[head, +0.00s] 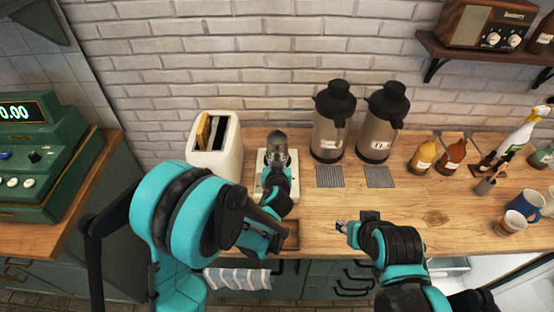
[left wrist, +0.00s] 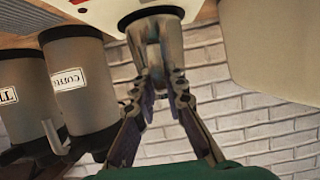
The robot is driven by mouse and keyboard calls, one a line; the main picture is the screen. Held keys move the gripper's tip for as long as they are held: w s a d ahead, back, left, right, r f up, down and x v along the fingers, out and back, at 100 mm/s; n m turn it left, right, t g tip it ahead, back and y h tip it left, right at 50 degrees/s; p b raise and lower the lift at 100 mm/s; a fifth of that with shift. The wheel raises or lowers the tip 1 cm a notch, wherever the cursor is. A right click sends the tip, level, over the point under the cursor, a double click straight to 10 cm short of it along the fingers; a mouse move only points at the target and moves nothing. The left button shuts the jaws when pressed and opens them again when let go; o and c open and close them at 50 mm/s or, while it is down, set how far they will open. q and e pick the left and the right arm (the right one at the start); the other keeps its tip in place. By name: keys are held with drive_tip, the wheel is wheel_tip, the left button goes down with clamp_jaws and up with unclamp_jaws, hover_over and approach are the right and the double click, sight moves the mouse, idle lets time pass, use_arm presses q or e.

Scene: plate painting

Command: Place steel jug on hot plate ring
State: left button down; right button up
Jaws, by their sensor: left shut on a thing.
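The steel jug (head: 277,140) stands over the white hot plate (head: 293,186) between the toaster and the flasks. In the left wrist view the jug (left wrist: 143,38) shows between my fingers, with the dark hot plate ring (left wrist: 127,19) at its base. I cannot tell whether the base rests on the ring or sits just above it. My left gripper (head: 279,165) is shut on the jug from the front; its fingers (left wrist: 157,88) show clearly in the wrist view. My right gripper (head: 343,227) is over the counter's front, away from the jug; its jaw opening is unclear.
A cream toaster (head: 217,150) stands close to the left of the hot plate. Two flasks (head: 328,130) (head: 382,130) stand to the right, with small drip grids before them. Bottles (head: 423,157) and mugs (head: 525,204) are farther right. The middle-right counter (head: 400,205) is clear.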

use_arm(q)
drive_tip(key=c, duration=1.6)
unclamp_jaws()
drive_tip(key=shift+f, duration=0.1)
drive_tip(key=shift+r+p, duration=0.25)
drive_tip(key=shift+p, duration=0.05)
drive_tip(key=p+v, duration=0.1)
drive_tip(key=v, duration=1.1)
drive_tip(key=s+a+r+g+y, duration=0.2)
drive_tip(key=s+a+g, duration=0.2)
drive_tip(key=a, duration=0.8)
drive_tip(key=s+a+g, duration=0.1)
drive_tip(key=s, duration=0.3)
drive_tip(key=s+a+r+h, duration=0.1)
drive_tip(key=s+a, duration=0.1)
drive_tip(key=s, duration=0.2)
drive_tip(key=s+a+g+h, duration=0.1)
drive_tip(key=s, duration=0.3)
drive_tip(key=shift+s+a+r+g, duration=0.2)
drive_tip(key=shift+a+r+g, duration=0.1)
drive_tip(key=shift+a+r, duration=0.1)
